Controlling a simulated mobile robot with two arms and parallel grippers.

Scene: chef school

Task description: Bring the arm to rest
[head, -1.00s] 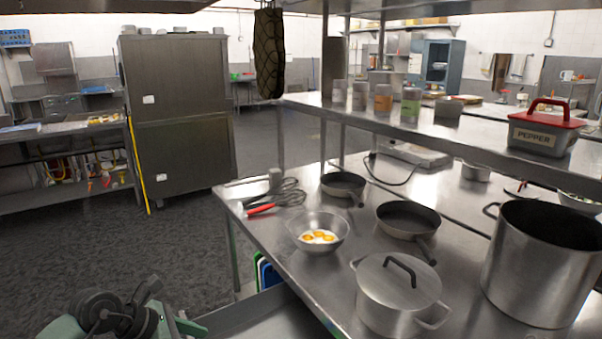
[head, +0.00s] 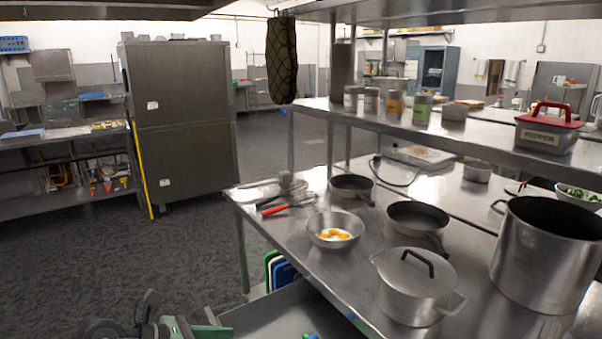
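My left arm (head: 160,328) shows at the bottom edge of the head view, left of the steel table. Only dark and grey-green parts of it are in the picture, over the dark floor and beside an open drawer-like tray. Most of it is cut off by the frame, so I cannot tell whether its gripper is open or shut. I see nothing held. My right arm and gripper are not in view.
The steel table (head: 300,262) holds a bowl with egg yolks (head: 335,238), two pans, a whisk, a lidded pot (head: 415,285) and a large stockpot (head: 545,265). The tray (head: 265,318) juts out below its front edge. Open floor (head: 80,250) lies to the left.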

